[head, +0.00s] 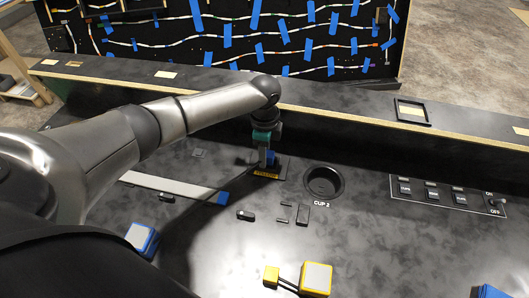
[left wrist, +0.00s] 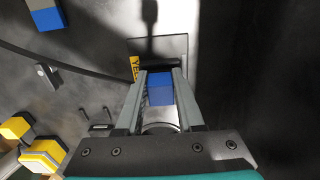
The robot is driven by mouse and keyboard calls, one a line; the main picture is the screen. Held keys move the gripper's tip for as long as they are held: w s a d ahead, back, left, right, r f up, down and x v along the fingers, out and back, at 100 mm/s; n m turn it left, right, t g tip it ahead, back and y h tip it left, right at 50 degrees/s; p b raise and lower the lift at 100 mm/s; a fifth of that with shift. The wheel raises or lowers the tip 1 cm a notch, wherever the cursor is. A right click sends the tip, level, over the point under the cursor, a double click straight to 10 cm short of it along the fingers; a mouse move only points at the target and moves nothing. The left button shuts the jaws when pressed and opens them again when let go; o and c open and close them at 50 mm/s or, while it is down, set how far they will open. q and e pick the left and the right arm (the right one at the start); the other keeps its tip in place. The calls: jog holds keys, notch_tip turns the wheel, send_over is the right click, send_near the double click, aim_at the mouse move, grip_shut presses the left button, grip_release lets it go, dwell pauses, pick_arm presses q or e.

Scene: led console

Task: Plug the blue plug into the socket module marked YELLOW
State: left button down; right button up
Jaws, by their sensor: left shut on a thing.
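The blue plug (head: 271,155) is between the fingers of my left gripper (head: 266,158), which is shut on it. The left wrist view also shows the blue plug (left wrist: 160,89) between the two grey fingers. The socket module (head: 284,167) is a dark square plate with a yellow label, directly below the plug. In the left wrist view, part of its plate (left wrist: 176,46) and the letters "YEL" show beside the fingers. The fingers hide where plug and socket meet, so I cannot tell whether the plug is seated. My right gripper is out of view.
A round cup holder marked CUP 2 (head: 323,181) is right of the socket. A switch panel (head: 446,190) lies farther right. A grey strip with a blue end (head: 170,187) lies left. A blue-and-white block (head: 142,237) and a yellow block (head: 316,279) are nearer. A raised ledge runs behind.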

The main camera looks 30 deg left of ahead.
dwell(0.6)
pick_arm(q)
jog(key=shift+c, duration=2.2)
grip_release()
jog(key=shift+d+f, duration=0.1)
jog(key=shift+f, duration=0.05)
jog(key=shift+s, duration=0.1)
jog(key=shift+c, duration=0.4)
jog(key=shift+o, duration=0.9)
jog(key=o, duration=0.3)
jog(key=shift+o, duration=0.2)
jog(key=shift+p, duration=0.3)
